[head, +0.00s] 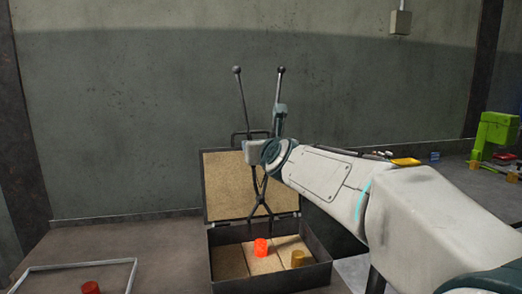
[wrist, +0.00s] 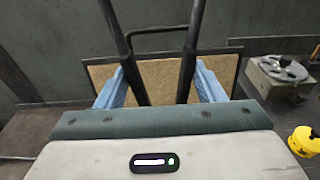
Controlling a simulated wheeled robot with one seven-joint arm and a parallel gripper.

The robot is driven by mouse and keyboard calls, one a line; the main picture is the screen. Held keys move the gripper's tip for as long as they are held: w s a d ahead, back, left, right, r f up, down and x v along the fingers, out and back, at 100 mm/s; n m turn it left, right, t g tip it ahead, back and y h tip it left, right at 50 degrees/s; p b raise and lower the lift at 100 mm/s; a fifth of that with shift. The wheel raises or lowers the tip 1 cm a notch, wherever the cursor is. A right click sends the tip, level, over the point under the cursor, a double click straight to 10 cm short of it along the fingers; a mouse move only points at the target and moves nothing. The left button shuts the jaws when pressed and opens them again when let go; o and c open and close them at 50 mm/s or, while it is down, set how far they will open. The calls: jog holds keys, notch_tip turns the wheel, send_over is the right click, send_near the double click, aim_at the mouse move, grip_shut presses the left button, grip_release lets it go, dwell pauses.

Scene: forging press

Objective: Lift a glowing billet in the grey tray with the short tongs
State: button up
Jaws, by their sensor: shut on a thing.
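The dark grey tray (head: 228,284) is a box with a tan lining and a raised lid behind it. A bright orange-red glowing billet (head: 260,247) stands upright inside, and a dull brownish billet (head: 298,258) stands to its right. The short tongs (head: 262,196) are upright, with ball-ended handles up and jaws down. My gripper (head: 265,132) is shut on the tongs' handles. In the wrist view, its blue fingers (wrist: 160,88) flank the two dark handles. The jaw ends show just above the glowing billet in the head view, seemingly apart from it. The wrist view hides the jaws and billets.
A red billet (head: 90,287) lies within a white frame (head: 131,275) on the brown surface at the lower left. A green machine (head: 495,132) stands far right. A yellow object (wrist: 304,141) and a grey block (wrist: 278,75) show right in the wrist view. The wall is behind.

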jog(key=shift+s+r+b, duration=0.1)
jog(key=shift+s+b, duration=0.35)
jog(key=shift+b, duration=0.55)
jog(key=shift+d+f+b, duration=0.1)
jog(key=shift+f+b, duration=0.35)
jog(key=shift+w+f+b, duration=0.1)
jog(key=shift+f+b, duration=1.25)
jog(key=shift+b, duration=0.05)
jog(key=shift+f, duration=0.1)
jog(key=shift+f+b, duration=1)
jog(key=shift+b, duration=0.1)
jog(key=shift+o, duration=0.4)
grip_shut()
notch_tip(320, 180, up, 11)
jog(key=p, duration=1.1)
jog(key=shift+r, duration=0.15)
